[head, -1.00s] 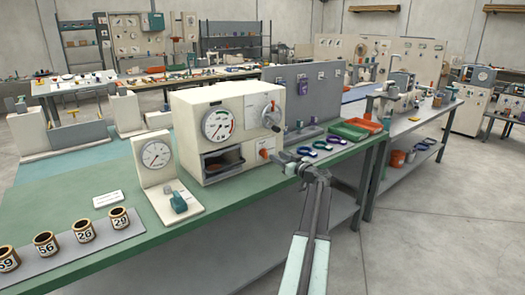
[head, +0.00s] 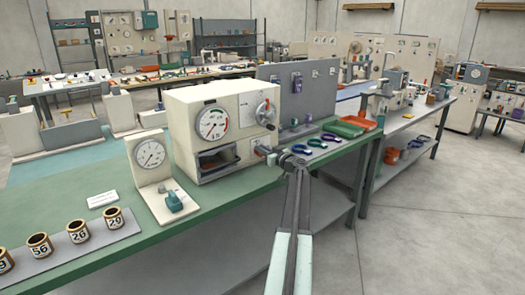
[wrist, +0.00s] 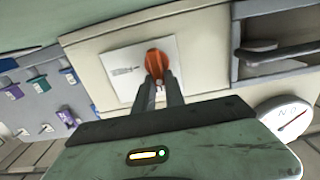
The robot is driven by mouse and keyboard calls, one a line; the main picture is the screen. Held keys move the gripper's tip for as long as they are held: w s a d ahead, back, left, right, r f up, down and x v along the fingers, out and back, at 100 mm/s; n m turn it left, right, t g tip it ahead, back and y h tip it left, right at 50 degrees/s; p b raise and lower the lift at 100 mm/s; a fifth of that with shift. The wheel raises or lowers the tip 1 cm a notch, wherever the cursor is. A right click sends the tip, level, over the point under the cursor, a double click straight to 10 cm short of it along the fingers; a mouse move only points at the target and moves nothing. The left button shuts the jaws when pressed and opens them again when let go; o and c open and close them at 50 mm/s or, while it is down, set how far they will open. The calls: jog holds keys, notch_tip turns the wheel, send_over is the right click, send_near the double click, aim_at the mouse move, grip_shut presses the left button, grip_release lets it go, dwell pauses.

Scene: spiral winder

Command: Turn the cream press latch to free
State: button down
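The cream press (head: 215,115) stands on the green bench, with a round gauge and a crank on its front. Its orange latch (wrist: 156,62) sits on a white label plate in the wrist view. In the head view, the latch (head: 257,143) is small and partly hidden by my gripper (head: 266,152). My gripper also shows in the wrist view (wrist: 160,82), with its two dark fingers a small gap apart. The latch's lower end lies at or between the fingertips. I cannot tell whether they grip it.
A dark open recess (wrist: 275,50) is beside the latch on the press. A dial stand (head: 152,165) with a teal lever is left of the press. Blue and purple clamps (head: 316,143) and green and orange trays (head: 350,126) lie to the right. Numbered cups (head: 78,231) stand at front left.

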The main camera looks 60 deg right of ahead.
jog(key=shift+a, duration=0.1)
jog(key=m, duration=0.2)
jog(key=d+m, duration=0.1)
jog(key=m, duration=0.1)
jog(key=shift+s+f+m, duration=0.1)
jog(key=shift+m, duration=0.3)
jog(key=m, duration=0.4)
jog(key=shift+s+d+f+m+b, duration=0.1)
jog(key=shift+d+f+m+b, duration=0.2)
jog(key=shift+d+b, duration=0.1)
jog(key=m, duration=0.4)
jog(key=shift+s+d+f+b, duration=0.1)
jog(key=shift+d+f+b, duration=0.1)
jog(key=shift+f+b, duration=0.15)
jog(key=m, duration=0.4)
jog(key=shift+f+b, duration=0.3)
jog(key=shift+b, duration=0.05)
jog(key=shift+m, duration=0.5)
jog(key=shift+d, duration=0.1)
